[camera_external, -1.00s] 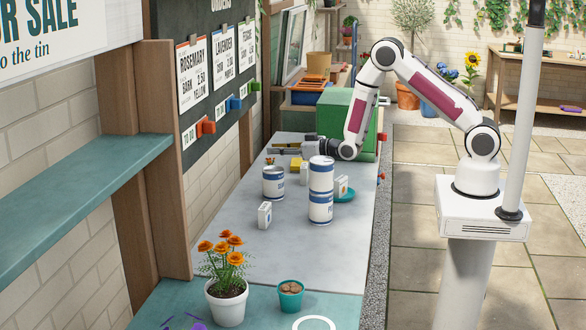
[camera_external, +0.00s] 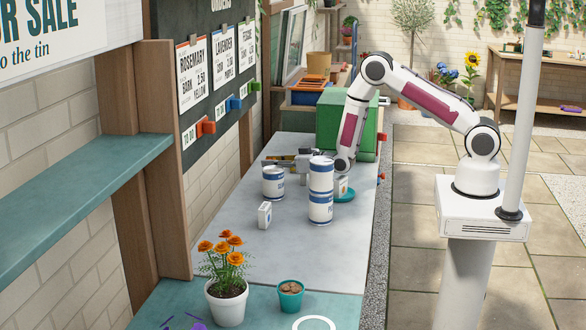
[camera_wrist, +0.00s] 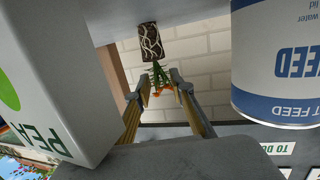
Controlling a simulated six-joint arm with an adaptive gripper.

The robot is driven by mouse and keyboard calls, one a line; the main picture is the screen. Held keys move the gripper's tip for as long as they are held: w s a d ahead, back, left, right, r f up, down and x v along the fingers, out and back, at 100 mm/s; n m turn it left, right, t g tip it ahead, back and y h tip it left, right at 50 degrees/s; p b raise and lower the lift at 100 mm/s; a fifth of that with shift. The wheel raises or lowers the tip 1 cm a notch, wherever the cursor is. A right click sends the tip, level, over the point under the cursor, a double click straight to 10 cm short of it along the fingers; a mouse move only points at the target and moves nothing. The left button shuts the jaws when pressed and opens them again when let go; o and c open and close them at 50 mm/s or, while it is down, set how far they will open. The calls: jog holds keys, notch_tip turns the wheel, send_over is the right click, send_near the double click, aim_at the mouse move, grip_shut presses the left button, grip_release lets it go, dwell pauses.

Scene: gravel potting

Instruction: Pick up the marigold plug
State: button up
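The marigold plug (camera_wrist: 150,42) shows in the wrist view as a dark root block with pale roots, green leaves and an orange bloom, upside down in this picture. The leaves and bloom lie in line with the gap between my fingers; the root block is beyond the fingertips. My gripper (camera_wrist: 161,78) is open, and no finger visibly grips the plug. In the external view my gripper (camera_external: 276,161) is low over the far bench, level, behind the tins. I cannot make out the plug there.
In the wrist view a pea box (camera_wrist: 40,85) stands close on the left and a feed tin (camera_wrist: 280,65) close on the right. Outside, stacked tins (camera_external: 320,190), a single tin (camera_external: 273,184) and a white box (camera_external: 264,215) stand on the bench. Potted marigolds (camera_external: 228,290) stand in front.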

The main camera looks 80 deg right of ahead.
jog(key=shift+w+d, duration=0.1)
jog(key=shift+w, duration=0.25)
dwell(0.3)
grip_shut()
